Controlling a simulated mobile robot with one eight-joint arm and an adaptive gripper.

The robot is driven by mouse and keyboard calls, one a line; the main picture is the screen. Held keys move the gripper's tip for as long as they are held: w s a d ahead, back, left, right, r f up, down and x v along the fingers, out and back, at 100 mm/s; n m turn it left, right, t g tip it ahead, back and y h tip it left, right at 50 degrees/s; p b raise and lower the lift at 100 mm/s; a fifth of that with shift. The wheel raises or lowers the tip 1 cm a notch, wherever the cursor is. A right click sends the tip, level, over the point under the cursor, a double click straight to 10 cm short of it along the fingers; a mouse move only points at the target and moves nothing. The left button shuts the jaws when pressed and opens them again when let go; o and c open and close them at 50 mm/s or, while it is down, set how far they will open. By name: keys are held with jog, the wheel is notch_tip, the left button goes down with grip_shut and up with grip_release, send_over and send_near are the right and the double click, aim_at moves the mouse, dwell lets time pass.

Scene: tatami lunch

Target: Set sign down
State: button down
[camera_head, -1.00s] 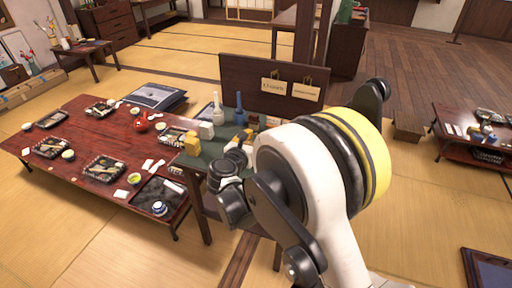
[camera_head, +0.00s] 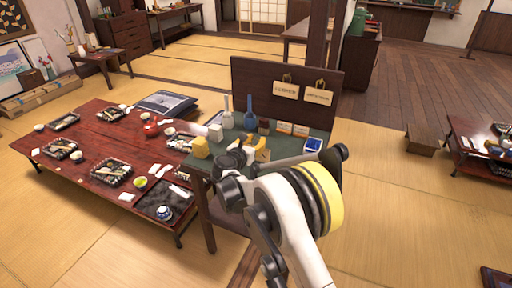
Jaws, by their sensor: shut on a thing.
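My gripper (camera_head: 248,154) is low over the green-topped table (camera_head: 226,172), partly hidden by my own arm. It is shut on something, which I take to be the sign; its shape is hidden. A yellow piece shows at the fingers, but I cannot tell whether it is held or stands behind them. Two small cards with orange edges, one of them a card (camera_head: 284,127), stand toward the table's back. Two cream signs, a left one (camera_head: 285,91) and a right one (camera_head: 318,97), hang on the dark upright board (camera_head: 255,80).
A yellow block (camera_head: 200,148), a white block (camera_head: 215,133), a grey bottle (camera_head: 227,115), a blue bottle (camera_head: 250,117) and a blue-and-white box (camera_head: 313,144) crowd the table. A red low table (camera_head: 90,140) with lunch trays adjoins on the left.

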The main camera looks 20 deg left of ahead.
jog(key=shift+f, duration=0.9)
jog(key=shift+r, duration=0.15)
jog(key=c, duration=1)
grip_release()
jog(key=shift+c, duration=0.2)
jog(key=shift+s+r, duration=0.1)
jog(key=shift+s, duration=0.1)
jog(key=p+v, duration=0.3)
jog(key=v, duration=0.8)
jog(key=shift+s+p, duration=0.3)
